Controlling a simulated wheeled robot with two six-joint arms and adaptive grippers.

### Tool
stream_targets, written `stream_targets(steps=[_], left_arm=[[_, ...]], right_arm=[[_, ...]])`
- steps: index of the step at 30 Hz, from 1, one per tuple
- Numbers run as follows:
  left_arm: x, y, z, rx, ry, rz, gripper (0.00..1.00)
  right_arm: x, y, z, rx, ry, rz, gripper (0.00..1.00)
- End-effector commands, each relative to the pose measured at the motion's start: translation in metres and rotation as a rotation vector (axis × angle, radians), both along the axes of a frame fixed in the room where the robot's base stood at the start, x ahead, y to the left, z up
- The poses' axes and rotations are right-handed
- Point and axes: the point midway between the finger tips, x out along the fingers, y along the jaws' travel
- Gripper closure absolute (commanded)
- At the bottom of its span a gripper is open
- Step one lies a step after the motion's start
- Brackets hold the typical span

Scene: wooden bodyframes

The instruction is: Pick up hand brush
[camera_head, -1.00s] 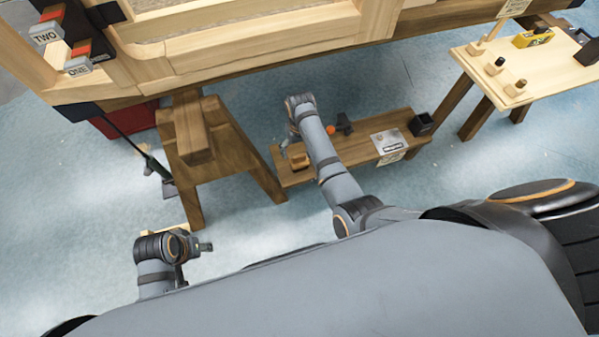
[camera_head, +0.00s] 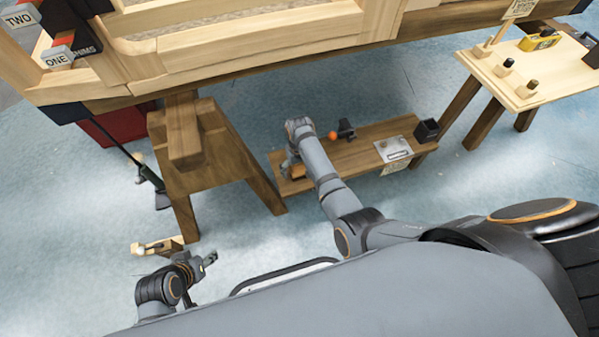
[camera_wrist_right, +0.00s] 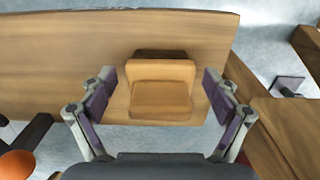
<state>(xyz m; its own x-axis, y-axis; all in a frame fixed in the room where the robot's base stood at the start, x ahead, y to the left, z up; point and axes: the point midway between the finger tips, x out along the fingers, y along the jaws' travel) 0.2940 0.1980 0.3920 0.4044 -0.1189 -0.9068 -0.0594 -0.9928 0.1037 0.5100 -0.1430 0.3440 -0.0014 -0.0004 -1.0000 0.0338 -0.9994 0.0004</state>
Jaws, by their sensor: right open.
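A small stepped wooden block (camera_wrist_right: 160,88), apparently the hand brush, sits on the low wooden bench (camera_wrist_right: 60,50) in the right wrist view. No bristles can be made out. In the head view it (camera_head: 298,171) is partly hidden by my right gripper (camera_head: 288,166) at the bench's left end. My right gripper (camera_wrist_right: 155,97) is open, with one finger on each side of the block and gaps between. My left gripper (camera_head: 208,261) is at the lower left, away from the bench; its jaw opening is too small to judge.
An orange ball (camera_head: 333,135), a dark tool (camera_head: 346,129), a metal plate (camera_head: 393,148) and a black box (camera_head: 427,130) are along the bench. A sawhorse (camera_head: 190,150) stands close left, under the large wooden frame (camera_head: 250,45). A parts table (camera_head: 530,75) is at right.

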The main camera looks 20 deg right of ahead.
Motion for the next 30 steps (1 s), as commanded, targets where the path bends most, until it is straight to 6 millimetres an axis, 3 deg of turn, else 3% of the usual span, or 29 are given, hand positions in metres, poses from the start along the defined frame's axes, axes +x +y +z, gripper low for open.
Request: stream_targets(steps=[8, 22, 30], left_arm=[[0.0013, -0.0015, -0.0029, -0.009, -0.025, 0.004, 0.6], [0.0009, -0.0014, -0.0033, -0.008, -0.023, 0.004, 0.6], [0.0, -0.0012, -0.0016, -0.007, -0.018, 0.004, 0.6]], right_arm=[[0.0003, 0.0, -0.0065, 0.0, -0.001, 0.0, 0.11], [0.0002, 0.0002, -0.0065, 0.001, -0.001, 0.0, 0.71], [0.0003, 0.0001, -0.0043, 0.001, -0.001, 0.0, 0.71]])
